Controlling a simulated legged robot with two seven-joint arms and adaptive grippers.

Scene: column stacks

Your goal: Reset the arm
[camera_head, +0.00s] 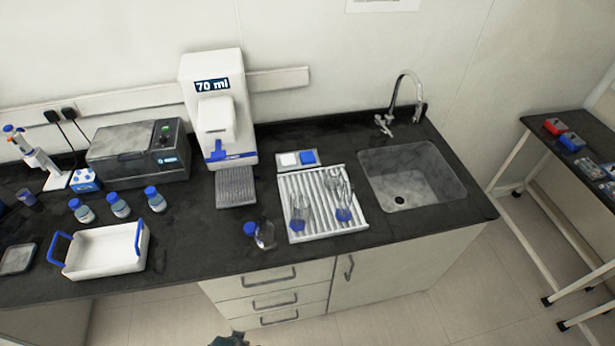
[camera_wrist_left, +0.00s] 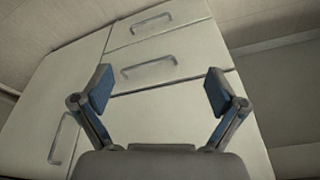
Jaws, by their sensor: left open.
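My left gripper (camera_wrist_left: 158,92) shows in the left wrist view with its two blue-padded fingers spread apart. It is open, with nothing between the fingers. It faces the pale drawer and cabinet fronts (camera_wrist_left: 160,108) below the counter. In the head view neither gripper can be made out; only a small dark part shows at the bottom edge. My right gripper is in neither view.
A black counter (camera_head: 190,240) holds a white tray (camera_head: 105,268), several blue-capped bottles (camera_head: 120,206), a dispenser (camera_head: 214,90), a drying rack (camera_head: 297,234) with glassware and a sink (camera_head: 430,172). A side table (camera_head: 590,125) stands at right. The floor (camera_head: 450,310) in front is clear.

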